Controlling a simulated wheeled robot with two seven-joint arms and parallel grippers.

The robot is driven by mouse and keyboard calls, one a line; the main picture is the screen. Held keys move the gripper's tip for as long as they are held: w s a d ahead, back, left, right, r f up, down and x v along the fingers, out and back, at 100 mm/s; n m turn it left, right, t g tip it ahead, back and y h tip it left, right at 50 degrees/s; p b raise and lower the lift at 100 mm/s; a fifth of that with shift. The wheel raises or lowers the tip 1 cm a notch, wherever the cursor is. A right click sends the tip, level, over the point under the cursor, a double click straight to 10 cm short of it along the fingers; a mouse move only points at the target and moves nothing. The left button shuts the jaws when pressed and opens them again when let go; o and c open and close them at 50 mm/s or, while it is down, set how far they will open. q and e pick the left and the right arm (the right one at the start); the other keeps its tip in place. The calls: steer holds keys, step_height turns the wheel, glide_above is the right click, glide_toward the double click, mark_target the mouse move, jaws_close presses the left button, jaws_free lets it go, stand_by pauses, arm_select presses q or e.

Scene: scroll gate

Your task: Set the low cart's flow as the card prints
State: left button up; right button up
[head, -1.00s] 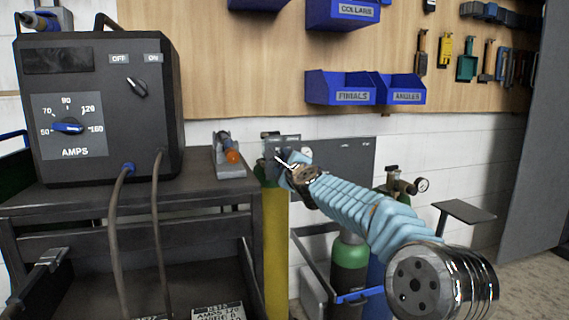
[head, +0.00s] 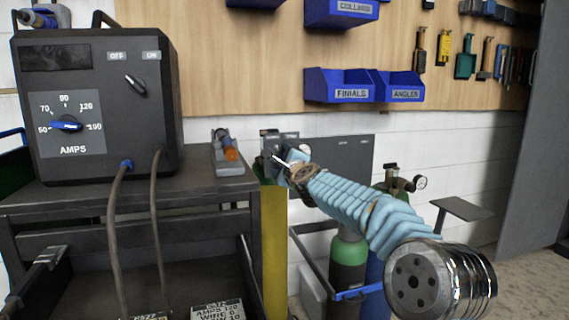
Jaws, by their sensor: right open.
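My right gripper (head: 278,160) reaches in from the right on a blue-sleeved arm. Its jaws are small and partly hidden; they are open beside the top of the yellow cylinder (head: 274,240), with nothing visible between them. Fittings at that cylinder's top are largely hidden. Farther right, a brass regulator with a round gauge (head: 419,182) stands above the green cylinder (head: 348,262) and a blue one, partly behind my arm. A printed card (head: 217,311) at the bottom edge reads AMPS 120 and a WIRE line; its lower part is cut off. My left gripper is out of view.
A black welder (head: 95,105) with an AMPS dial stands on the dark bench (head: 215,190) at left. A torch rest (head: 226,158) with an orange-tipped tool is at the bench's right end. Blue bins (head: 340,86) hang behind. A small dark stand (head: 463,209) is at right.

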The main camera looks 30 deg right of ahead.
steer(key=shift+s, duration=0.35)
steer(key=b+v, duration=0.2)
steer(key=v, duration=1.1)
steer(key=shift+s+f, duration=0.1)
